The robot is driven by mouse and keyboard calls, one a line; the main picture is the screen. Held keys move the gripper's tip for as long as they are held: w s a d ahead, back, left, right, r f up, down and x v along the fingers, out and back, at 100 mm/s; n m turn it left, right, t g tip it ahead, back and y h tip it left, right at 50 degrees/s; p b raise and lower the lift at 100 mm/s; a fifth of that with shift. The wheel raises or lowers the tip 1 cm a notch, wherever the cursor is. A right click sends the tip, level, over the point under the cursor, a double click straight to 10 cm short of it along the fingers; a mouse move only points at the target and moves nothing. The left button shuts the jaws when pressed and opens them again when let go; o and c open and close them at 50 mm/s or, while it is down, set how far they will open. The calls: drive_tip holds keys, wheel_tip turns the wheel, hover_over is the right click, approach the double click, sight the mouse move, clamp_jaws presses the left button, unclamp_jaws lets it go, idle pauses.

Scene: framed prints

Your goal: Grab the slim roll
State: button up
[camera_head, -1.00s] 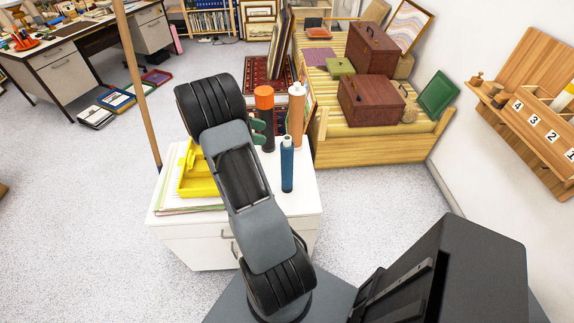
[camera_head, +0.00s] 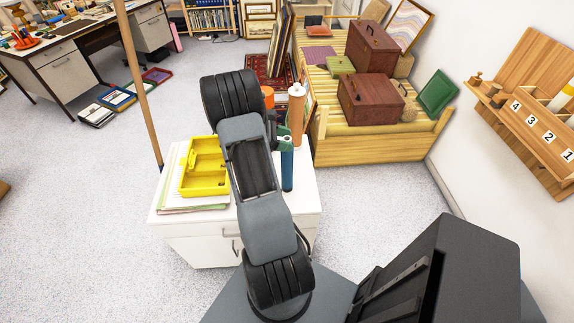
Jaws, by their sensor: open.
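Three upright rolls stand on the white cabinet (camera_head: 200,229). The blue roll (camera_head: 287,172) is the shortest and looks the slimmest. The brown roll (camera_head: 297,112) stands just behind it. A dark roll with an orange cap (camera_head: 268,97) is mostly hidden behind my arm. My gripper (camera_head: 284,138), with small green parts showing, is open at the upper end of the blue roll. My arm hides most of the gripper, and I cannot tell whether it touches the roll or whether the roll is between the fingers.
A yellow tray (camera_head: 205,187) lies on papers at the cabinet's left. A wooden pole (camera_head: 143,95) rises behind the cabinet's left side. A wooden bench (camera_head: 375,148) with dark red boxes (camera_head: 371,101) stands behind right.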

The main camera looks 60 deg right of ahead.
drive_tip(key=shift+c, duration=0.2)
drive_tip(key=c, duration=1.1)
drive_tip(key=shift+r, duration=0.2)
